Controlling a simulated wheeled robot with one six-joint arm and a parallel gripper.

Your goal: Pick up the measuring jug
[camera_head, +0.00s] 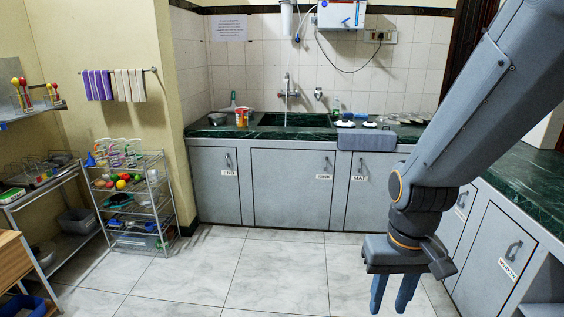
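My gripper (392,292) hangs at the lower right, pointing down over the tiled floor. Its two blue fingers are apart with nothing between them. It is well in front of the far counter and touches nothing. I cannot clearly make out a measuring jug. A small red, yellow and white vessel (242,117) stands upright on the dark green counter (209,131), left of the sink; it is too small to tell if it is the jug. My arm covers part of the right-hand counter and anything behind it.
A grey bowl (217,119) stands left of the vessel. A grey box (366,138) is at the counter's front edge, right of the sink (295,120). A wire rack (133,200) and shelves stand at left. The middle floor (250,275) is clear.

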